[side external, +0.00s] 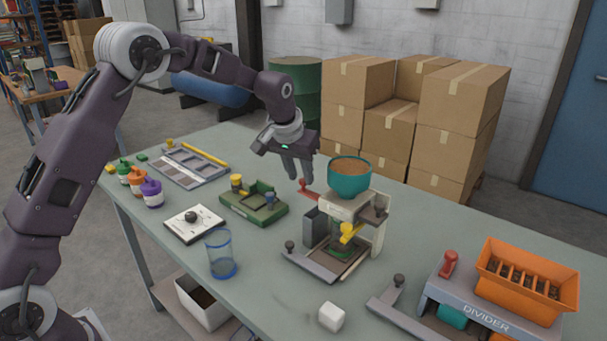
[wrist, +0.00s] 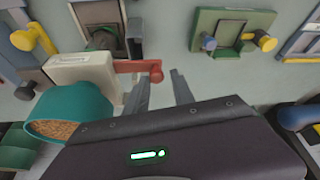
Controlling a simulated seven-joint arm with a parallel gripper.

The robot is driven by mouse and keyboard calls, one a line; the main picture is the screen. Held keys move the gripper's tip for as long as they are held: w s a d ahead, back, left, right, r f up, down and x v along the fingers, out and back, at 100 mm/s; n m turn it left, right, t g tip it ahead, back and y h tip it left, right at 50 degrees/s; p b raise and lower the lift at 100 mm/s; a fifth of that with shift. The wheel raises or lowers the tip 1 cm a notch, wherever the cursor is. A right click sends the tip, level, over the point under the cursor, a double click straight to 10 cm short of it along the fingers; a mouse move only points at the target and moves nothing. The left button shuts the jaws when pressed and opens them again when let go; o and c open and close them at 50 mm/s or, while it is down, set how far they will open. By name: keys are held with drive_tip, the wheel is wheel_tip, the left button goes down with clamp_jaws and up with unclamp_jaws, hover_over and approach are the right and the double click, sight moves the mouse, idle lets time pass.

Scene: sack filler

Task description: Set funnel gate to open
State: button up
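The sack filler has a teal funnel (side external: 349,177) filled with brown grain, above a beige housing (side external: 342,205). The funnel (wrist: 70,108) and housing (wrist: 82,68) also show at the left of the wrist view. A red gate lever (side external: 322,194) sticks out left from under the funnel and ends in a small red knob. In the wrist view the lever (wrist: 135,66) points right, its knob lying between the fingertips. My gripper (side external: 299,181) is open, fingers pointing down, right at the knob; it also shows in the wrist view (wrist: 159,76). I cannot tell whether it touches.
The filler has a yellow knob (side external: 351,231) on its front. A green fixture (side external: 253,206) stands left of it. A blue clear cup (side external: 221,255), a white cube (side external: 331,316) and an orange divider bin (side external: 526,280) are nearer the front. Cardboard boxes (side external: 390,133) stand behind the table.

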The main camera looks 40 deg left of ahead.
drive_tip(key=shift+o, duration=1.2)
drive_tip(key=v, duration=0.7)
drive_tip(key=s+d+r+m, duration=0.15)
drive_tip(key=s+r, duration=0.25)
drive_tip(key=s, duration=0.5)
drive_tip(key=s+d+r+n, duration=0.1)
drive_tip(key=s+d+r, duration=0.1)
drive_tip(key=s+r, duration=0.45)
drive_tip(key=s+d+f+m, duration=0.1)
drive_tip(key=s+f, duration=0.2)
drive_tip(key=s, duration=0.8)
drive_tip(key=s+d+f+m+t+h, duration=0.1)
drive_tip(key=s+f, duration=0.3)
drive_tip(key=s, duration=0.7)
